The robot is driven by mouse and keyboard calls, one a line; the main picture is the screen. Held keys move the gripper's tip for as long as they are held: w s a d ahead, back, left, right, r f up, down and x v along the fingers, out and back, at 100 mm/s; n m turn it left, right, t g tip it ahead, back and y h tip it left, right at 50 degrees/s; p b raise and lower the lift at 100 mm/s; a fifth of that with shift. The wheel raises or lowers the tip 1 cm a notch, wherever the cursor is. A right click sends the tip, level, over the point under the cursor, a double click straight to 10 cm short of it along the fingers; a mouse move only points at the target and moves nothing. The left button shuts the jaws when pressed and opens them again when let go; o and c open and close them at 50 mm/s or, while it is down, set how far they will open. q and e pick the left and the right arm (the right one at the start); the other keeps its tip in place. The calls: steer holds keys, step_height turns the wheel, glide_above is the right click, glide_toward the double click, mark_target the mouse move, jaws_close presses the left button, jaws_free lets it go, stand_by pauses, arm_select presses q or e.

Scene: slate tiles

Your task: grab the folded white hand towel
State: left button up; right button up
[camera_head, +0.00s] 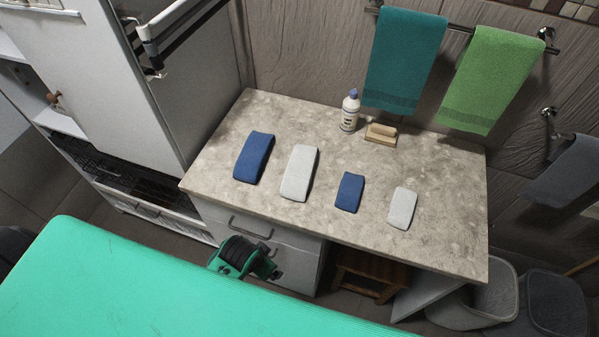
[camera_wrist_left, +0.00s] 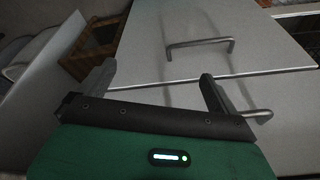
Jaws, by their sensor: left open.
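Two folded white towels lie flat on the stone counter (camera_head: 225,150) in the head view. The larger white towel (camera_head: 299,172) is left of centre, and the smaller white towel (camera_head: 402,207) is at the right front. The frames do not label which is the hand towel. My left gripper shows in the left wrist view (camera_wrist_left: 155,84), fingers apart with nothing between them. It faces the drawer fronts below the counter top, away from both white towels. In the head view, a green and black part of my left arm (camera_head: 238,256) is in front of the drawers.
A larger blue towel (camera_head: 253,157) and a smaller blue towel (camera_head: 349,192) lie beside the white ones. A bottle (camera_head: 350,111) and a tan block (camera_head: 380,134) stand at the back. Drawer handles (camera_wrist_left: 200,42) stick out near my left gripper. The counter's right end is clear.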

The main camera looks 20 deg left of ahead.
arm_select(q)
steer(key=w+d+r+m+t+h+b, duration=0.1)
steer(key=d+r+m, duration=0.15)
steer(key=r, duration=0.65)
steer(key=w+d+r+m+b, duration=0.15)
steer(key=r+m, duration=0.25)
steer(key=r, duration=0.5)
steer(key=m+y+p, duration=0.1)
steer(key=m+y, duration=0.1)
steer(key=m, duration=2.2)
glide_toward(299, 168)
steer(key=x, duration=0.5)
steer(key=shift+f+p, duration=0.4)
steer(key=shift+w+f+p, duration=0.2)
steer(key=shift+f+p, duration=0.1)
steer(key=shift+f, duration=0.2)
steer(key=p+x, duration=0.1)
steer(key=x, duration=0.3)
steer(key=shift+w, duration=0.2)
arm_select(e)
steer(key=shift+w+d+r, duration=0.3)
steer(key=shift+w+d, duration=0.05)
steer(key=shift+d, duration=0.3)
